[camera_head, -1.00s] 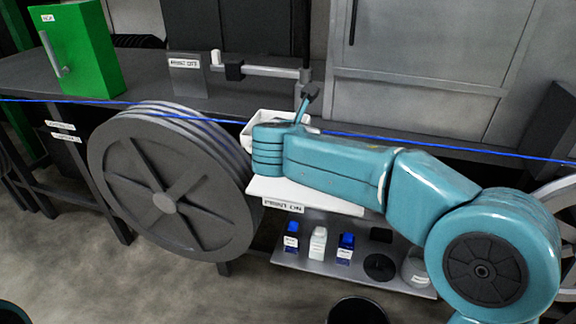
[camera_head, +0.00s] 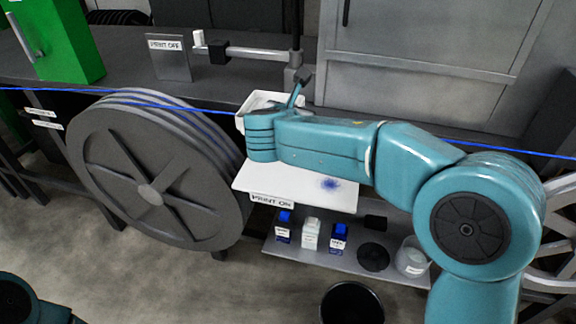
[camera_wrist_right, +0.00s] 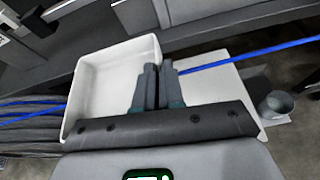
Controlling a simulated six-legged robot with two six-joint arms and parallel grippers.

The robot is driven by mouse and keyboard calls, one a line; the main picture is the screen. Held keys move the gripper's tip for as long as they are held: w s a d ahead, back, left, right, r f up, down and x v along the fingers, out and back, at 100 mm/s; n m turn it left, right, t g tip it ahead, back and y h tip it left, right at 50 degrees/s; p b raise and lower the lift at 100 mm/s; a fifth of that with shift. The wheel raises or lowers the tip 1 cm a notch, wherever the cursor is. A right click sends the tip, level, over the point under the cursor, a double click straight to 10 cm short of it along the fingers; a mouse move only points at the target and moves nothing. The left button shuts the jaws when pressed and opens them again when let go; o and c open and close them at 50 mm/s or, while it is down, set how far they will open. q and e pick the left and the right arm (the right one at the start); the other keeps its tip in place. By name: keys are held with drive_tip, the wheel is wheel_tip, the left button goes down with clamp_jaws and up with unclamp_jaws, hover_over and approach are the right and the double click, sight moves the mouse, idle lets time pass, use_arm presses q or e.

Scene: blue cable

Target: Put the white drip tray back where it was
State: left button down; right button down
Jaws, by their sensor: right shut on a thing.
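The white drip tray (camera_head: 253,98) is a shallow open box. In the head view my right arm hides much of it. It also fills the left middle of the right wrist view (camera_wrist_right: 92,98) and looks empty. My right gripper (camera_wrist_right: 158,72) is shut on the tray's wall, with the tray spreading out to its left. A flat white board (camera_head: 290,186) with a blue stain (camera_head: 330,183) lies below the tray and arm, marked PRINT ON. I cannot tell the gap between tray and board. My left gripper is out of view.
A blue cable (camera_head: 150,104) runs across the scene past the tray. A large grey reel (camera_head: 150,190) stands left. Small bottles (camera_head: 311,234) and a cup (camera_head: 412,258) stand on a lower shelf. A PRINT OFF plate (camera_head: 167,58) stands on the bench behind.

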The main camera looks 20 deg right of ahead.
hover_over(296, 179)
wheel_tip(296, 179, down, 6)
drive_tip(key=f, duration=0.5)
drive_tip(key=shift+s+a, duration=0.1)
drive_tip(key=shift+a, duration=0.1)
drive_tip(key=f, duration=0.5)
drive_tip(key=shift+w+d, duration=0.1)
drive_tip(key=shift+w, duration=0.1)
drive_tip(key=shift+s+f, duration=0.1)
drive_tip(key=shift+f, duration=0.05)
drive_tip(key=shift+f, duration=0.2)
drive_tip(key=c, duration=1.3)
unclamp_jaws()
drive_tip(key=shift+r, duration=0.1)
drive_tip(key=shift+o, duration=0.2)
